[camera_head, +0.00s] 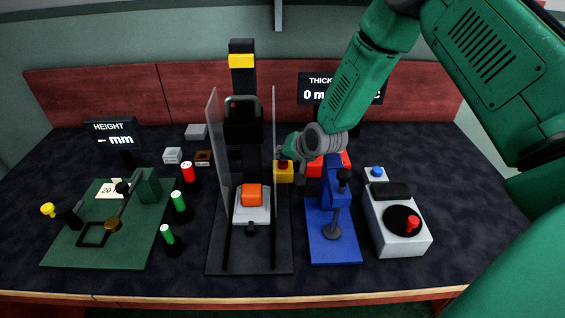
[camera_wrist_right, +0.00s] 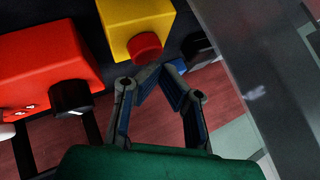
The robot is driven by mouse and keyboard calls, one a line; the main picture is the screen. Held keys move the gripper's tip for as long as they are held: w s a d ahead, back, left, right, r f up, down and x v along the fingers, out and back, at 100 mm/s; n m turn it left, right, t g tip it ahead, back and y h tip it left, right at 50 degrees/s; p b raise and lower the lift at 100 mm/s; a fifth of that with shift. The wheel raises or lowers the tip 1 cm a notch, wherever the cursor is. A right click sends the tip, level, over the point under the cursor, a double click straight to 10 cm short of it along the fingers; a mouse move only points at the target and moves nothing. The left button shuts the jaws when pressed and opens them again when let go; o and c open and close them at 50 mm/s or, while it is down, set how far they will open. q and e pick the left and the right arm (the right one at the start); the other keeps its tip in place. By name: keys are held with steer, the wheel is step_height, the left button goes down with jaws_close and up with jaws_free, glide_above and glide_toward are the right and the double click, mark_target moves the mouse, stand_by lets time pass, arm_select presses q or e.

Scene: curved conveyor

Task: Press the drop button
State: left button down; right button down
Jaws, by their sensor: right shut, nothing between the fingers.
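The yellow box (camera_head: 284,176) with a red button on top stands at the right foot of the black drop tower (camera_head: 243,120). In the right wrist view the yellow box (camera_wrist_right: 128,22) is at the top, and its red button (camera_wrist_right: 144,47) faces the gripper. My right gripper (camera_head: 287,156) is just above the box in the head view and partly covers the button. In the right wrist view its fingertips (camera_wrist_right: 162,72) are together, close beside the red button. I cannot tell whether they touch it. My left gripper is not in view.
A clear panel (camera_head: 217,135) flanks the tower, and an orange block (camera_head: 251,195) sits on its base. A red box (camera_head: 333,162) and blue stand (camera_head: 333,235) are right of the yellow box. A white grey device (camera_head: 398,220) is farther right.

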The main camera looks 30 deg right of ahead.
mark_target(283, 162)
steer(key=shift+f+b, duration=0.4)
steer(key=shift+f, duration=0.2)
stand_by(0.6)
steer(key=shift+r, duration=0.1)
steer(key=shift+r+p, duration=0.85)
steer(key=shift+r, duration=0.05)
steer(key=shift+r+p, duration=2.05)
steer(key=shift+r, duration=0.5)
